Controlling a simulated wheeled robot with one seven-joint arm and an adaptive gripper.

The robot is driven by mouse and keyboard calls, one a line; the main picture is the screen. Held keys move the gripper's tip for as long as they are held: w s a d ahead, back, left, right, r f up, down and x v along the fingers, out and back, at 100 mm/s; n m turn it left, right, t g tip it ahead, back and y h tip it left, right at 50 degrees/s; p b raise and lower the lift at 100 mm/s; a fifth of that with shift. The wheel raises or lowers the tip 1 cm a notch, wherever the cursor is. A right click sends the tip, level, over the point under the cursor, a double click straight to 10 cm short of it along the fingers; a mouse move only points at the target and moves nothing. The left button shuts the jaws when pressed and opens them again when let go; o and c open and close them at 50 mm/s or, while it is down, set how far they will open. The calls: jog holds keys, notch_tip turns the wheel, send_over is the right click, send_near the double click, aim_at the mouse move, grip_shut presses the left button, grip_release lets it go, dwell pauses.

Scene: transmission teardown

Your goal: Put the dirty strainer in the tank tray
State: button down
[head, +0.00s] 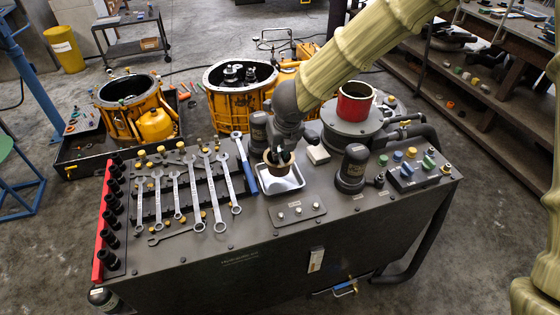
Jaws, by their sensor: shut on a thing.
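My gripper (278,150) points down over the cart top near its middle. It is shut on a small brown, cup-like strainer (281,167), whose rim shows around the fingertips. The strainer is over a small pale metal tray (291,184), which appears to be the tank tray. I cannot tell whether the strainer touches the tray floor or hangs just above it. My gripper and the strainer hide the tray's back part.
Several wrenches (216,188) and a red socket rail (103,222) lie on the left. A blue-handled tool (245,176) is beside the tray. Dark cylinders (353,168) and a grey housing with a red cup (355,102) stand to the right. A labelled plate (297,211) lies in front.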

aim_at(281, 158)
jog(key=shift+s+d+f, duration=0.1)
jog(key=shift+f, duration=2)
jog(key=shift+f, duration=0.15)
jog(key=c, duration=1.4)
grip_release()
jog(key=shift+o, duration=0.2)
jog(key=v, duration=1.2)
